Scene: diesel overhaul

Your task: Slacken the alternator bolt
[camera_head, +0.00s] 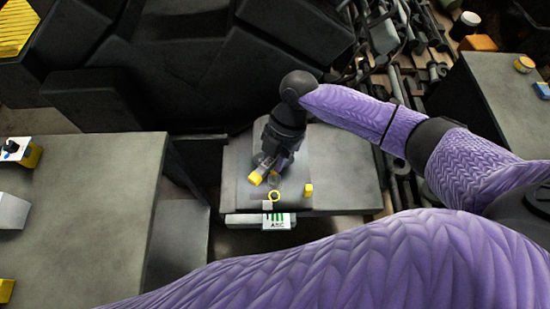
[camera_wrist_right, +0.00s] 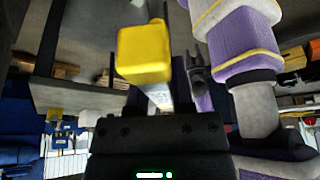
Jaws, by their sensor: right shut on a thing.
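My right gripper (camera_head: 268,163) points down over a grey plate on the middle bench and is shut on a yellow-ended tool (camera_head: 256,178). In the right wrist view the tool shows as a yellow block (camera_wrist_right: 143,52) on a pale metal shank, beside a dark finger. A yellow ring (camera_head: 273,195) lies on the plate just in front of the gripper. A small yellow block (camera_head: 308,189) stands to its right. I cannot tell which part is the alternator bolt; the gripper covers part of the plate. My left gripper is not in view.
The middle bench (camera_head: 345,170) has bare room to the right of the plate. A white label (camera_head: 278,221) with green marks is on its front. A grey bench (camera_head: 85,210) stands at left, another (camera_head: 490,100) at right. Dark bulky shapes (camera_head: 180,70) and loose tools fill the back.

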